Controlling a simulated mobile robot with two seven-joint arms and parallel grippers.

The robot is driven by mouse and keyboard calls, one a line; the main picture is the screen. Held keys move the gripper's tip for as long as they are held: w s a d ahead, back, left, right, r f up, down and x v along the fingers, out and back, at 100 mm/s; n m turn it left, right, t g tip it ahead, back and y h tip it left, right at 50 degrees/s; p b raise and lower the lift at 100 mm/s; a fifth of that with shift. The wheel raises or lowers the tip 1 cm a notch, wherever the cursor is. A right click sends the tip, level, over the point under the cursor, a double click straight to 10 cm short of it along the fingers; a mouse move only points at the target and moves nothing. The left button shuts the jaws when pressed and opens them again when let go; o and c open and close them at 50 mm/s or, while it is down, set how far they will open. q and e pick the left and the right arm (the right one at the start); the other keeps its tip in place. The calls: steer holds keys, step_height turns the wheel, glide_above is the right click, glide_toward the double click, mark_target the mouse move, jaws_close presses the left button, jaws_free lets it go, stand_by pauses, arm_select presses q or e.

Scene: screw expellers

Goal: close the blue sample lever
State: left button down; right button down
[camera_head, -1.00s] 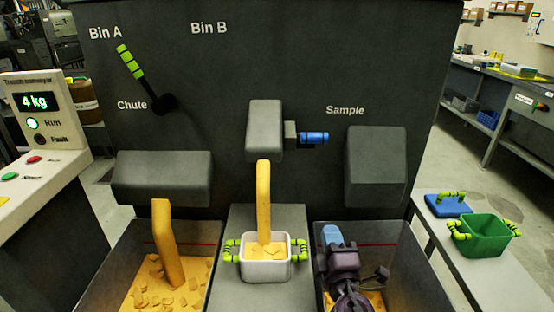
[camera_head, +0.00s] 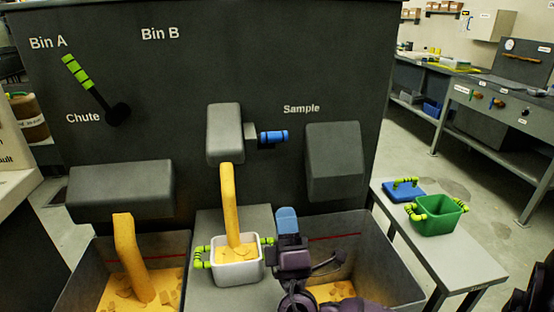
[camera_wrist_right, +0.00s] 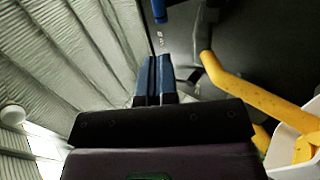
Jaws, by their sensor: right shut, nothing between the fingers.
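The blue sample lever (camera_head: 272,137) sticks out horizontally to the right of the middle grey spout (camera_head: 225,134). Yellow material (camera_head: 230,205) pours from this spout into a white container (camera_head: 236,274) with green handles. My right gripper (camera_head: 287,218), with blue fingertips, is shut and empty. It is below the lever and apart from it, beside the container's right handle. In the right wrist view, the shut fingers (camera_wrist_right: 153,80) point up toward a blue piece (camera_wrist_right: 160,11) at the top edge, probably the lever. My left gripper is not in view.
Another yellow stream (camera_head: 132,258) falls into the left bin. A green-and-black chute lever (camera_head: 90,88) is at upper left. A grey hood (camera_head: 333,162) is right of the sample lever. A side table (camera_head: 455,268) holds a green container (camera_head: 436,215) and a blue lid (camera_head: 404,191).

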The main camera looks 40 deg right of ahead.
steer(key=p, duration=0.2)
glide_toward(272, 139)
steer(key=d+f+x, duration=0.1)
steer(key=x, duration=0.5)
steer(key=shift+w+d+r, duration=0.25)
steer(key=shift+w+r, duration=0.2)
steer(key=shift+w, duration=0.05)
